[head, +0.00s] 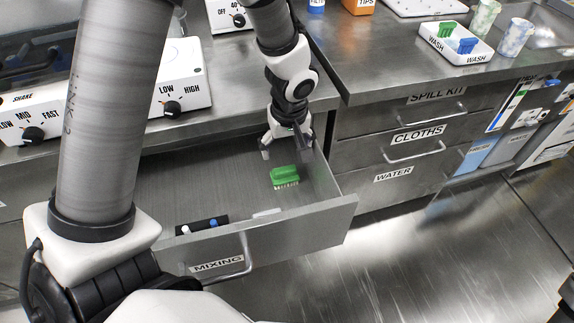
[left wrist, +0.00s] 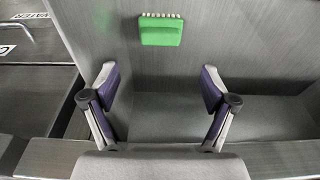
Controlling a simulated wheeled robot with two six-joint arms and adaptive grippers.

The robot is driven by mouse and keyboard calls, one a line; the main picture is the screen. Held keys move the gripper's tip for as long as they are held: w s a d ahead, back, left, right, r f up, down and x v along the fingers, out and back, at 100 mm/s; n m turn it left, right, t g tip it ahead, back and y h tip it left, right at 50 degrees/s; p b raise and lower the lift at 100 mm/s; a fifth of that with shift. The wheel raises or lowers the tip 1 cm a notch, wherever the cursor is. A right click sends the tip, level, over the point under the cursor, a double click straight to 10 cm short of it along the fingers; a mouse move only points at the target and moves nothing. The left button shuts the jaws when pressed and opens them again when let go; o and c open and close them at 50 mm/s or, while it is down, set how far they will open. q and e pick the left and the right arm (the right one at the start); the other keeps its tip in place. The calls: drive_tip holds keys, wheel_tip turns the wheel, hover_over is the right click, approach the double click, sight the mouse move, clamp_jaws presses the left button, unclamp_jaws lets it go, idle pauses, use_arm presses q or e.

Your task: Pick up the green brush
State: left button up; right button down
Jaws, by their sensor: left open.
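The green brush (head: 285,175) lies in the open drawer labelled MIXING (head: 330,222), near its right side, with its pale bristles toward the drawer front. It also shows in the left wrist view (left wrist: 161,32), beyond the fingertips and centred between them. My left gripper (head: 287,148) is open and empty at the back of the drawer, just behind the brush and apart from it. Its two spread fingers also show in the left wrist view (left wrist: 160,82). My right gripper is not in view.
Another green brush (head: 447,29) and a blue one (head: 467,45) sit in the WASH tray (head: 433,43) on the counter. Closed drawers (head: 400,145) stand right.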

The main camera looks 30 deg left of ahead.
sight(285, 170)
use_arm(q)
drive_tip(key=f+b, duration=0.1)
drive_tip(key=f, duration=0.3)
drive_tip(key=f+b, duration=0.2)
drive_tip(key=f, duration=0.2)
drive_tip(key=w+a+f+b, duration=0.1)
drive_tip(key=f+b, duration=0.1)
drive_tip(key=f, duration=0.2)
drive_tip(key=shift+a+f, duration=0.1)
drive_tip(key=shift+c, duration=1)
drive_tip(key=c, duration=0.7)
